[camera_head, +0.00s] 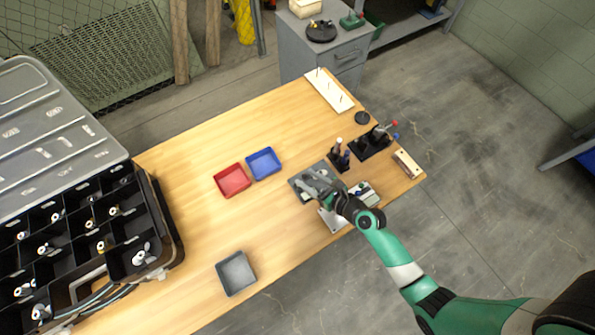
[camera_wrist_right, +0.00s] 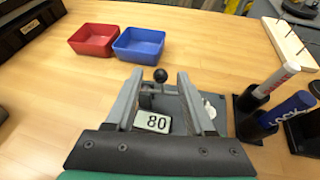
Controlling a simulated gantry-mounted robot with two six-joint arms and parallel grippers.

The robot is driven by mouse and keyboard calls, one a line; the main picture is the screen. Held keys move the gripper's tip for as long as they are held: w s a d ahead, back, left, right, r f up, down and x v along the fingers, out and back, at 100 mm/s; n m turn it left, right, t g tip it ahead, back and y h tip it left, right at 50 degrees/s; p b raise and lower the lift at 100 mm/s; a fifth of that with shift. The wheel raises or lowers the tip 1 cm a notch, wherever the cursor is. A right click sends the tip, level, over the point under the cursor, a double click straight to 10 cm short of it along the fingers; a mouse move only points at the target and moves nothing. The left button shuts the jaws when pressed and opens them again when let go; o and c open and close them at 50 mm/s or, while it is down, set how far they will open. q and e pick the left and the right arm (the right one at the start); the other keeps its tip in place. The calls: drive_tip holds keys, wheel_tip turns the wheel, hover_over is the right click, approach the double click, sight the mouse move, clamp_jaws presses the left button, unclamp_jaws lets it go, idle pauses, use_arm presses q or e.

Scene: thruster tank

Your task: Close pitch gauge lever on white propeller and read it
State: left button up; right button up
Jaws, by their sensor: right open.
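The pitch gauge (camera_wrist_right: 153,108) sits on a dark grey plate on the table and shows between my right fingers in the right wrist view. Its lever has a round black knob (camera_wrist_right: 160,75) that stands up. Its pale display (camera_wrist_right: 153,122) shows characters that look like "80" from this angle. A white propeller (camera_wrist_right: 210,108) is partly visible at the right finger's far side; I cannot tell how it is seated. My right gripper (camera_head: 312,182) is open above the gauge, with a finger on each side of the knob. My left gripper is not in view.
A red tray (camera_head: 233,181) and a blue tray (camera_head: 263,163) lie beyond the plate. Markers (camera_wrist_right: 275,80) stand in a black holder close to the right of the gripper. A grey tray (camera_head: 236,273) and an open black case (camera_head: 150,215) are to the left.

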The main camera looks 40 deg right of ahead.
drive_tip(key=b+x, duration=0.1)
drive_tip(key=x, duration=0.4)
drive_tip(key=shift+w+f, duration=0.1)
drive_tip(key=shift+w, duration=0.1)
clamp_jaws()
idle(1.1)
